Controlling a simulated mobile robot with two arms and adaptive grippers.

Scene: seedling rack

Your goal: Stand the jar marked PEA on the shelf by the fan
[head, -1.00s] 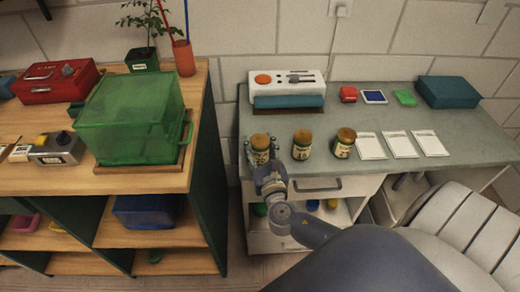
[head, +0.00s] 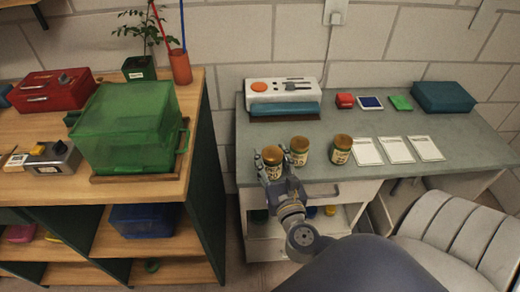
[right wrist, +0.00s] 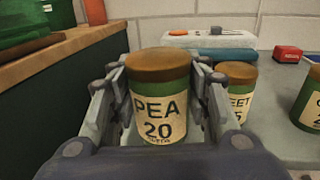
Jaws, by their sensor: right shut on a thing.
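The jar marked PEA (right wrist: 160,105) has a brown lid, a green body and a cream label reading PEA 20. It stands upright between the fingers of my right gripper (right wrist: 160,115), which is shut on it. In the head view the PEA jar (head: 272,155) and right gripper (head: 276,172) are at the front left edge of the grey counter (head: 400,122). The jar's base is hidden, so I cannot tell its height above the counter. The left gripper is out of view. I cannot make out a fan. A wooden shelf unit (head: 200,150) stands to the left.
Two similar jars stand close to the right: one (head: 299,152) with a partly hidden label ending in EET, and another (head: 341,151). White cards (head: 396,150) lie further right. A green translucent box (head: 130,125) and a potted plant (head: 139,68) occupy the shelf unit's top.

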